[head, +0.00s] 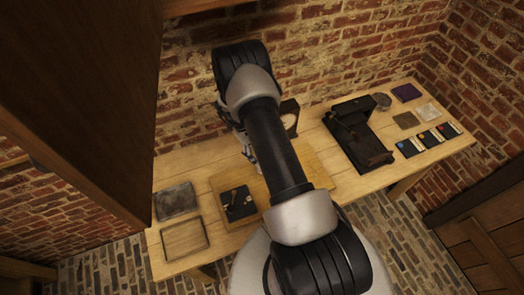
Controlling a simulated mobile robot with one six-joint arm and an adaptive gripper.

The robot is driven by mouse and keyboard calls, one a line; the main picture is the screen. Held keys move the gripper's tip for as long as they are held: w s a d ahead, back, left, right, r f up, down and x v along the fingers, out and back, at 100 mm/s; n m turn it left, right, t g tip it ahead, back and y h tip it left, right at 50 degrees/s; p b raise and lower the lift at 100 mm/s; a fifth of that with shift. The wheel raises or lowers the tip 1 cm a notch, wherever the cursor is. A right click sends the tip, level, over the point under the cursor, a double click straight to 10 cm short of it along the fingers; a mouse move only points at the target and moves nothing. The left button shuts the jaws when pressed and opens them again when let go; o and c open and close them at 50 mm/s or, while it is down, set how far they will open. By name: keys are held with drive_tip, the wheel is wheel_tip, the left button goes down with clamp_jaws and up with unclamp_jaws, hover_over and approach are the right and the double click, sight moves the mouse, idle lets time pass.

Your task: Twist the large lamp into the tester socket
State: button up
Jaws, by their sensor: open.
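My gripper (250,152) shows only in part, behind and left of my arm, above the back of the wooden board. It is open; its fingertips are hard to make out. The wooden board (310,160) lies mid-table and carries a dark plate with a small lever (238,204) at its front left. A dark box with a pale dial (289,119) stands at the board's back, partly covered by my arm. I cannot make out the large lamp or the tester socket; my arm hides much of the board.
The wooden table (190,230) stands against brick walls. A grey slab (176,201) and a shallow wooden tray (165,245) lie at left. A black machine (368,150) stands at right, beside small dark cards (428,138) and flat squares (406,93). A dark wooden panel (80,90) fills the upper left.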

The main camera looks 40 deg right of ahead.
drive_tip(key=shift+w+r, duration=0.1)
drive_tip(key=v, duration=1.2)
